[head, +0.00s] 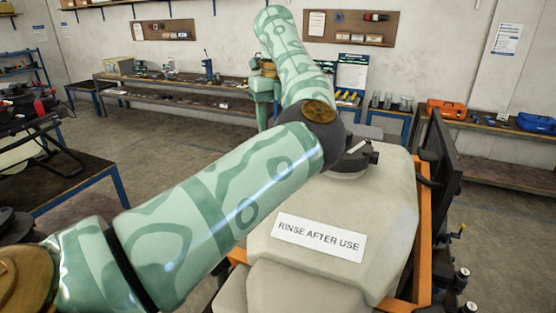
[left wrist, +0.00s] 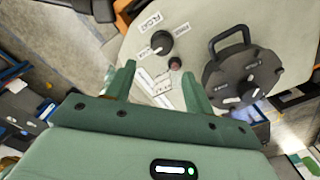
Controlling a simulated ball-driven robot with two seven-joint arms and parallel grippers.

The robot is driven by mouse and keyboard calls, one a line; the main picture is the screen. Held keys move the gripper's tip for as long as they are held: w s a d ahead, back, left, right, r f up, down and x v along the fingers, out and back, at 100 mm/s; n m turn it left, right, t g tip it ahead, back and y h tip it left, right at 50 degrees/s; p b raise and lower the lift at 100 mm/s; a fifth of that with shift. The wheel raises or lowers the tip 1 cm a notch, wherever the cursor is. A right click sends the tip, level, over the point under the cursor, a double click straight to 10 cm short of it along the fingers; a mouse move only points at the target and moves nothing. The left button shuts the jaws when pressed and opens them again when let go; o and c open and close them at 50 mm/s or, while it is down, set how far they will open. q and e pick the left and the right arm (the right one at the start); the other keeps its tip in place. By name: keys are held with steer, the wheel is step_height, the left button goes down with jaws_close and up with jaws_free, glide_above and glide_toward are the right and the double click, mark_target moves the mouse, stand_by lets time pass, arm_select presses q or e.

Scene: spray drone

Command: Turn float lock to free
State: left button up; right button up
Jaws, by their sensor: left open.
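The float lock knob (left wrist: 160,43) is a round black dial with a pale pointer mark, on the pale tank top in the left wrist view. Small white labels sit around it; one seems to read FLOAT (left wrist: 150,22), the others are too small to read surely. My left gripper (left wrist: 160,78) is open and empty, its two green fingers pointing toward the knob and apart from it. A small dark red button (left wrist: 175,63) lies just below the knob. In the head view my left arm hides the knob. My right gripper is in neither view.
A black lid with a loop handle (left wrist: 243,75) stands right of the knob; it also shows in the head view (head: 352,165). The tank (head: 390,215) bears a RINSE AFTER USE label (head: 318,237). A dark upright panel (head: 440,170) borders it on the right. Workbenches line the wall.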

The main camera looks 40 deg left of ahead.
arm_select(q)
steer(key=f, duration=0.9)
steer(key=shift+w+f, duration=0.15)
steer(key=shift+w, duration=0.1)
steer(key=shift+s+f, duration=0.1)
steer(key=shift+f, duration=0.5)
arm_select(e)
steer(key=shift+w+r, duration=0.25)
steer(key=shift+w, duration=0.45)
arm_select(q)
steer(key=c, duration=1)
